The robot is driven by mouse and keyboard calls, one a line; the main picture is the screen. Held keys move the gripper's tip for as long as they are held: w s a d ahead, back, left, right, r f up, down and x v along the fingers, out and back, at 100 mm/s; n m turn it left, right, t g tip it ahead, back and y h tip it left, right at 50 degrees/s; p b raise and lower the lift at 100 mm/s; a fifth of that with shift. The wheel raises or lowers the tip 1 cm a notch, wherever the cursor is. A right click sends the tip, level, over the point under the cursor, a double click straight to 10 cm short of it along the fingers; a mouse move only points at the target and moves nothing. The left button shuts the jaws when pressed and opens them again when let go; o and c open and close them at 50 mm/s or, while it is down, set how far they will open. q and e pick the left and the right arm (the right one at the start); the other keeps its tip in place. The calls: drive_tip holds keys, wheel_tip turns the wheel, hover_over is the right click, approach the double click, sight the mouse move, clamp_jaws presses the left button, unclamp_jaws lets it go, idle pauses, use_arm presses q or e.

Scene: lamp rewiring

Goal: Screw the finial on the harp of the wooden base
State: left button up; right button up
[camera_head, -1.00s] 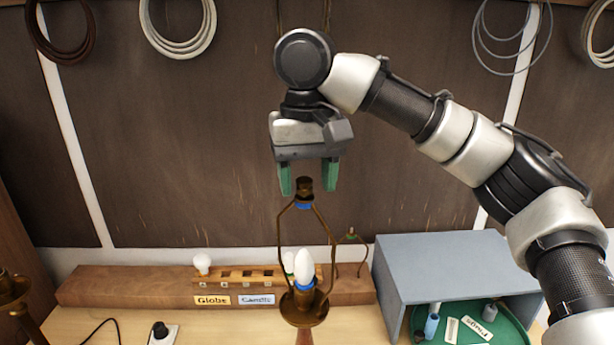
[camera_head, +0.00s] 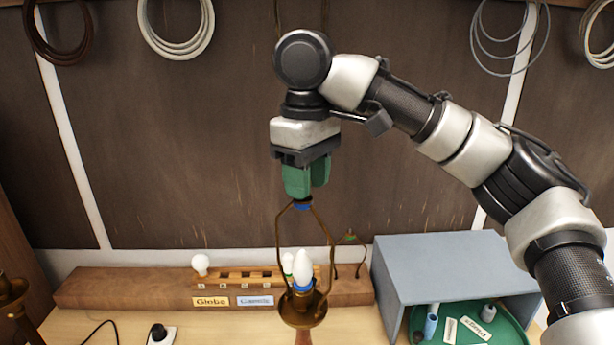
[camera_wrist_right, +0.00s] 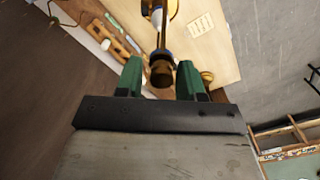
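The harp (camera_head: 331,243) is a thin bronze loop above the lamp with the brass cup (camera_head: 302,310); only a bit of the reddish wooden base (camera_head: 303,337) shows at the bottom edge. A blue ring (camera_head: 303,206) sits at the harp's top. The dark bronze finial (camera_wrist_right: 161,72) stands upright there, between the green fingers in the right wrist view. The fingers hide it in the head view. My right gripper (camera_head: 305,196) points down over the harp's top and looks shut on the finial. My left gripper is not in view.
A white candle bulb (camera_head: 302,268) stands inside the harp. Behind are a wooden bulb rack (camera_head: 120,288) and a small wire stand (camera_head: 361,258). A grey box (camera_head: 440,265) over a green tray (camera_head: 505,325) stands right. Another brass lamp (camera_head: 12,290) is at the left edge.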

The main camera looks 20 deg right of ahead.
drive_tip(key=c, duration=0.6)
drive_tip(key=m, duration=0.4)
drive_tip(key=shift+a, duration=0.15)
clamp_jaws()
drive_tip(key=m, duration=0.3)
drive_tip(key=shift+s+a, duration=0.1)
drive_tip(key=shift+m, duration=0.6)
drive_tip(key=m, duration=0.5)
drive_tip(key=shift+a+m, duration=0.15)
drive_tip(key=shift+m, duration=1.35)
drive_tip(key=shift+w+f+m, duration=0.1)
drive_tip(key=shift+w+m, duration=0.1)
drive_tip(key=shift+m, duration=1.6)
